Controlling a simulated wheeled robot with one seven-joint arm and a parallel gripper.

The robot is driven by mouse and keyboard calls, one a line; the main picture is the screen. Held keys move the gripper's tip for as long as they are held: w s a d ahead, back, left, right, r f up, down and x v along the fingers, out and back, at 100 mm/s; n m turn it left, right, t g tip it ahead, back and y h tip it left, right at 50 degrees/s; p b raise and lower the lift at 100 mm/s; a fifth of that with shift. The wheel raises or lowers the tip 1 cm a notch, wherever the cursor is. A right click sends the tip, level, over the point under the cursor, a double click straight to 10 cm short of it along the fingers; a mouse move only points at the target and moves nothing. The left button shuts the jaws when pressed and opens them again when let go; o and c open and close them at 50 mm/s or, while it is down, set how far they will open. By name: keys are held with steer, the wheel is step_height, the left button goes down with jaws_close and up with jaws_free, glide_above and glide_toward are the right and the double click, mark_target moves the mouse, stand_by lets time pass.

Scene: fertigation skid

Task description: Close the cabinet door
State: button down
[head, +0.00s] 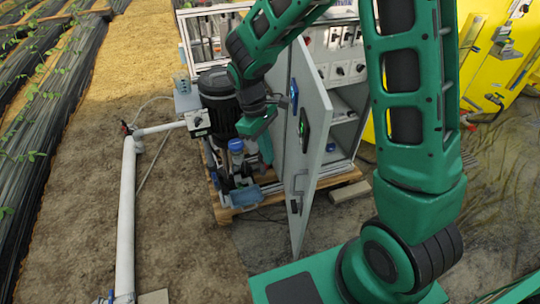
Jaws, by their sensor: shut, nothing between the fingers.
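The grey cabinet door (314,150) stands open in the head view, swung out from the cabinet (340,47). A black latch plate with a green mark (304,128) and a lower handle (299,186) show on it. The cabinet's inside, with switches and shelves, shows to the right of the door. My gripper (254,127) is shut and empty, to the left of the door, above the pump area. It appears apart from the door, but the depth between them is hard to judge. My arm hides part of the cabinet's top and right side.
A dark motor (218,100) and a blue-capped part (236,146) stand close by my gripper. A wooden pallet (226,213) lies under the skid. A white pipe (127,215) runs along the left. Yellow equipment (490,60) stands at the right. Bare soil lies in front of the door.

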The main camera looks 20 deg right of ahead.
steer(key=s+d+f, duration=0.3)
steer(key=s+f, duration=0.1)
steer(key=f, duration=0.4)
steer(key=shift+s+d, duration=0.3)
steer(key=shift+d, duration=0.1)
